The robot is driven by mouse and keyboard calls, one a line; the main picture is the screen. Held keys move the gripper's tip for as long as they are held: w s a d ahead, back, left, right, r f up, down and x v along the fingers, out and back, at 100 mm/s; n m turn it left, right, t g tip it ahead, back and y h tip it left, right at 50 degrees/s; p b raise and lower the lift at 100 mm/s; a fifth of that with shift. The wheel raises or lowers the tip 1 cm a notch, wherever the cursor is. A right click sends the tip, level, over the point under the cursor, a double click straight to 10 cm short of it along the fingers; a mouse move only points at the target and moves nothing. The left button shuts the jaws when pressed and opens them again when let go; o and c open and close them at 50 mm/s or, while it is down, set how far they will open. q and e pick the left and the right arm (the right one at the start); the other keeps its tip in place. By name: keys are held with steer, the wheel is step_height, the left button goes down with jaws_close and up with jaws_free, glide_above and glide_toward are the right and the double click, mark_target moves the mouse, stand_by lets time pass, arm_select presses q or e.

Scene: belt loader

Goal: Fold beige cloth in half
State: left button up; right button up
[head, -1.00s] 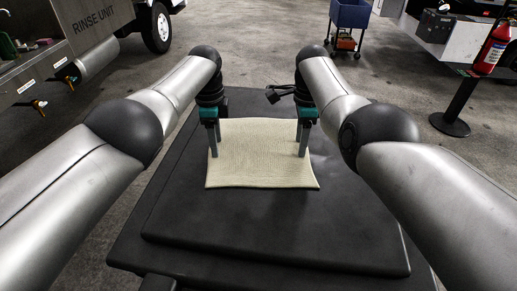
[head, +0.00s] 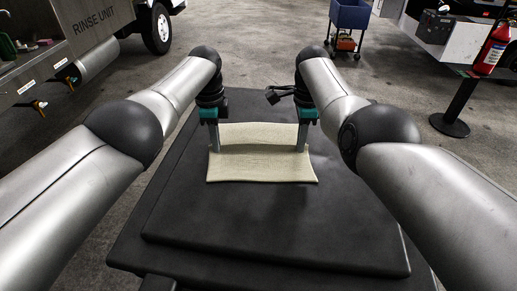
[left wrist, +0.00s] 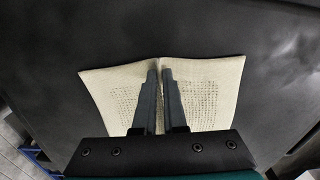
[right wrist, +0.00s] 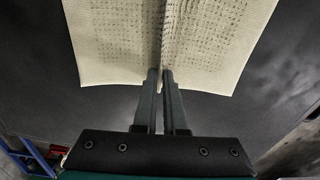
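The beige cloth (head: 262,165) lies on the black table top, with a raised crease running across its middle between my two grippers. My left gripper (head: 215,150) points down at the cloth's left edge. In the left wrist view its fingers (left wrist: 160,72) are nearly together, pinching the cloth (left wrist: 205,100) at the crease. My right gripper (head: 302,150) points down at the right edge. In the right wrist view its fingers (right wrist: 161,73) are close together on the crease of the cloth (right wrist: 110,60). Far and near parts of the cloth spread on either side of the crease.
The black table top (head: 270,230) is clear around the cloth, most of all on the near side. A rinse unit (head: 60,45) stands at the far left. A blue cart (head: 350,15) and a fire extinguisher (head: 490,48) are beyond the table.

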arm_select(q)
steer(key=shift+s, duration=0.1)
jaws_close()
arm_select(e)
steer(key=shift+s+f, duration=0.1)
jaws_close()
